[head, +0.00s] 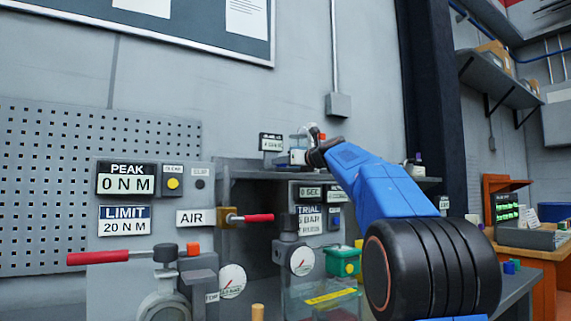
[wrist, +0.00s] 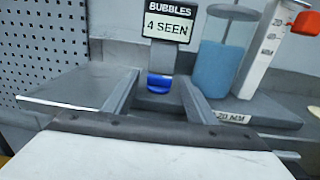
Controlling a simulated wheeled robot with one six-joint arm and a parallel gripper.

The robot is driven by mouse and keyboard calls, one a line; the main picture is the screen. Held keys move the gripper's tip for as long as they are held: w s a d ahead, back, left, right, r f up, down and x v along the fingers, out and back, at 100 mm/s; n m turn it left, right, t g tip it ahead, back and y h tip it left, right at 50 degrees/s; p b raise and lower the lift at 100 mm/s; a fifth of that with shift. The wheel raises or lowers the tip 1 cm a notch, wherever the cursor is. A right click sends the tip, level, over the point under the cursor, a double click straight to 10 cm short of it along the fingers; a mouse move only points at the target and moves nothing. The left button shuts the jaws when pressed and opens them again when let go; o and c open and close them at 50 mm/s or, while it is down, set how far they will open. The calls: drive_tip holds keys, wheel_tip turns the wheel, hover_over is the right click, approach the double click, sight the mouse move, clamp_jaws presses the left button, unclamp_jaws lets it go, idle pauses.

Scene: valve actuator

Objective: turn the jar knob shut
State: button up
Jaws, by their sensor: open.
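In the wrist view, a jar of blue liquid (wrist: 222,62) stands upright right of centre. A small blue knob-like piece (wrist: 160,83) shows below the bubbles sign; I take it for the jar knob, but its turn position cannot be told. My gripper (wrist: 159,76) is open, with its two grey fingers reaching forward on either side of that blue piece in the picture. Contact cannot be told. In the head view, my gripper (head: 312,138) is small, above the grey shelf at the end of my blue arm. The knob cannot be made out there.
The bubbles sign (wrist: 167,22) reads 4 SEEN, just behind the blue piece. A white scale with a red piece (wrist: 303,22) stands right of the jar. In the head view, a red-handled air valve (head: 248,217), gauges and a green box (head: 343,261) sit lower down.

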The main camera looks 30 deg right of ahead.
drive_tip(key=shift+w, duration=0.4)
drive_tip(key=c, duration=1.1)
drive_tip(key=shift+y, duration=0.3)
drive_tip(key=shift+w+d+n+g+y, duration=0.1)
drive_tip(key=shift+d+n+g+y, duration=0.15)
drive_tip(key=shift+n+y, duration=0.5)
drive_tip(key=shift+d+n+g+y, duration=0.2)
drive_tip(key=shift+n+y, duration=0.35)
drive_tip(key=shift+y, duration=0.4)
drive_tip(key=shift+w+d+n+g+y, duration=0.2)
drive_tip(key=shift+n+g+y, duration=0.8)
drive_tip(key=shift+y, duration=0.5)
drive_tip(key=shift+w+d+n+g+y, duration=0.15)
drive_tip(key=shift+n+g+y, duration=0.5)
drive_tip(key=shift+n+y, duration=0.7)
drive_tip(key=shift+s+n+g+y, duration=0.1)
drive_tip(key=shift+n+g+y, duration=0.25)
drive_tip(key=shift+y, duration=0.3)
